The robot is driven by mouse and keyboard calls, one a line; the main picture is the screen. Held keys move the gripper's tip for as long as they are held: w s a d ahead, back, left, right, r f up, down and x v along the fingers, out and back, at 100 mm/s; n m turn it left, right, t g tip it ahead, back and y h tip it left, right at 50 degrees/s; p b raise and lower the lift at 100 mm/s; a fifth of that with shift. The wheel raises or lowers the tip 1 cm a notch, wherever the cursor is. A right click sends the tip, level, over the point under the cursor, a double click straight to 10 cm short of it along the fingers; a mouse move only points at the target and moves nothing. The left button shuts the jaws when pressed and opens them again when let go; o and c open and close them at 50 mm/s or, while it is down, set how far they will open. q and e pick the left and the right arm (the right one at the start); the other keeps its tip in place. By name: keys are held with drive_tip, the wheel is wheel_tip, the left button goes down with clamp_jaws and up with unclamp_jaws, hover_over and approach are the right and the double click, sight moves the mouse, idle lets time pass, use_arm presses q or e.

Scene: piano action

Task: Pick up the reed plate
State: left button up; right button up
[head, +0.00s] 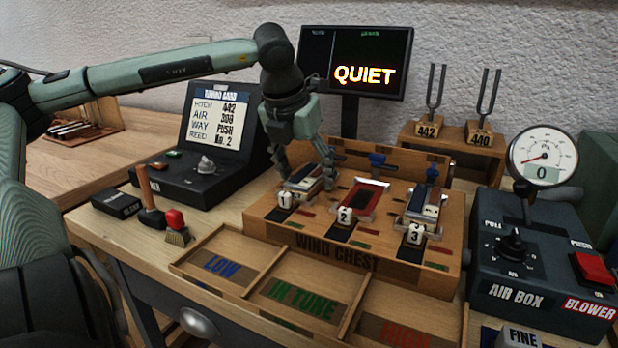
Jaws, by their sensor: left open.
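The wooden wind chest (350,252) has three numbered stations. At station 1, a silvery reed plate (306,179) with red and blue parts lies on the chest. At station 3, a similar silvery plate (426,204) lies on the chest. Station 2 has a red, pale-edged piece (364,197); I cannot tell whether it is a plate or a bare bed. My left gripper (304,170) is open, pointing down with its fingers at the station 1 plate, partly hiding it. I cannot tell whether they touch it. My right gripper is out of view.
A tray (264,283) marked LOW and IN TUNE lies before the chest. A card screen (217,118) reads 442, PUSH, No. 2. Tuning forks (484,105) and an air box (530,268) stand at right.

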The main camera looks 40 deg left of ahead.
use_arm(q)
drive_tip(key=shift+c, duration=0.4)
drive_tip(key=c, duration=1.2)
drive_tip(key=shift+c, duration=0.2)
drive_tip(key=shift+r, duration=0.2)
